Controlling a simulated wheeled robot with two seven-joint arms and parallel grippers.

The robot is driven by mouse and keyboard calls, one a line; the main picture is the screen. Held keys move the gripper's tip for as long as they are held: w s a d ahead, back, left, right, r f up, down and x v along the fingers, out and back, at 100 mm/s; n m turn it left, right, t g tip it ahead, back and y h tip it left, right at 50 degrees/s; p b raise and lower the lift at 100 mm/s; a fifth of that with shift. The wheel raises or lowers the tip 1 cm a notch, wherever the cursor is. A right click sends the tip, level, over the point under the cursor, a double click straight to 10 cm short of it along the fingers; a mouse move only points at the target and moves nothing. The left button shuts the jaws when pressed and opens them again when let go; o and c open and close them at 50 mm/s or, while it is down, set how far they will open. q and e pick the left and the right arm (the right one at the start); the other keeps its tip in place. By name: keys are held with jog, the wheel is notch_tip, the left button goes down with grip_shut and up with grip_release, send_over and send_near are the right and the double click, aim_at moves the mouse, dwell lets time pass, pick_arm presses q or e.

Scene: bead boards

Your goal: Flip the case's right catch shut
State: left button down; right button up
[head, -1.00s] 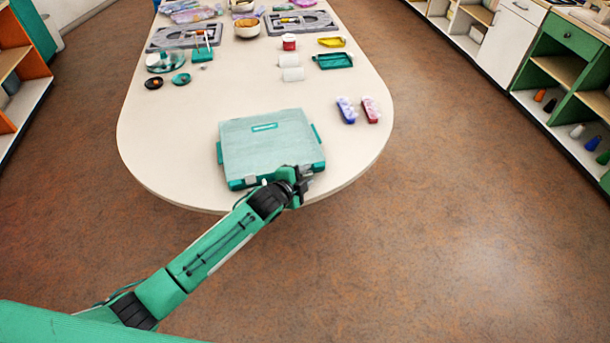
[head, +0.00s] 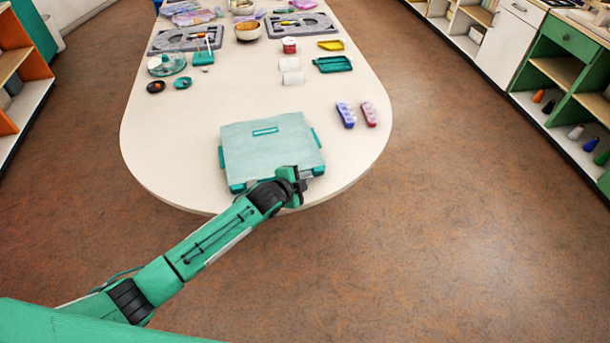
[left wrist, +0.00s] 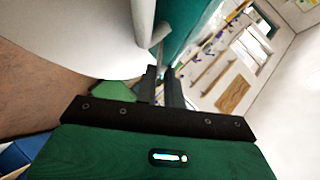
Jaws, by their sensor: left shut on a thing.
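The teal case (head: 268,148) lies closed on the near end of the table, with a pale lid and darker teal edges. My left gripper (head: 298,178) is at its front right corner, where the right catch sits. The gripper and wrist hide that catch in the head view. In the left wrist view, the two dark fingers (left wrist: 162,88) are close together by a pale grey part and the teal side of the case (left wrist: 185,30). The jaws are shut on what seems to be the right catch; its angle cannot be told. My right gripper is out of view.
White cylinders (head: 291,77), a teal tray (head: 333,64) and grey boards (head: 187,39) lie farther back. The table's rounded front edge is just under my wrist.

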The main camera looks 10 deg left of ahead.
pick_arm(q)
jog(key=c, duration=1.5)
grip_release()
jog(key=shift+s+a, duration=0.1)
jog(key=b+v, duration=0.1)
jog(key=v, duration=1.2)
jog(key=shift+s+a, duration=0.15)
jog(key=shift+s, duration=0.05)
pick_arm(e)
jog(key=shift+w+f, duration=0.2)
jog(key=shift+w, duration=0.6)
pick_arm(q)
jog(key=shift+r, duration=0.1)
